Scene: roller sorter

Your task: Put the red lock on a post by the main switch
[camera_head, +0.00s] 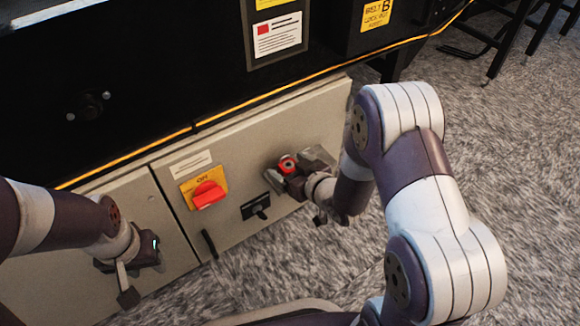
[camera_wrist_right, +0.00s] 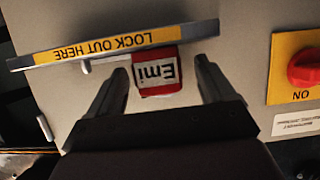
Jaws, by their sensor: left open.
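The red lock (camera_wrist_right: 158,72), with a white label reading "Emi", is at the yellow "LOCK OUT HERE" strip (camera_wrist_right: 130,42) in the right wrist view. It also shows red in the head view (camera_head: 287,164). My right gripper (camera_wrist_right: 162,70) has its fingers on either side of the lock, with a clear gap on the right side. A pale post (camera_wrist_right: 86,66) shows beside the lock. The lock's shackle is hidden, so I cannot tell whether it is on a post. The red main switch (camera_head: 208,195) is on the panel. My left gripper (camera_head: 138,272) is open and empty.
The grey cabinet front (camera_head: 175,222) carries the switch, and a black handle (camera_head: 256,206) is to the right of it. A yellow-orange cable (camera_head: 270,98) runs along its top. Carpeted floor (camera_head: 500,140) is open to the right.

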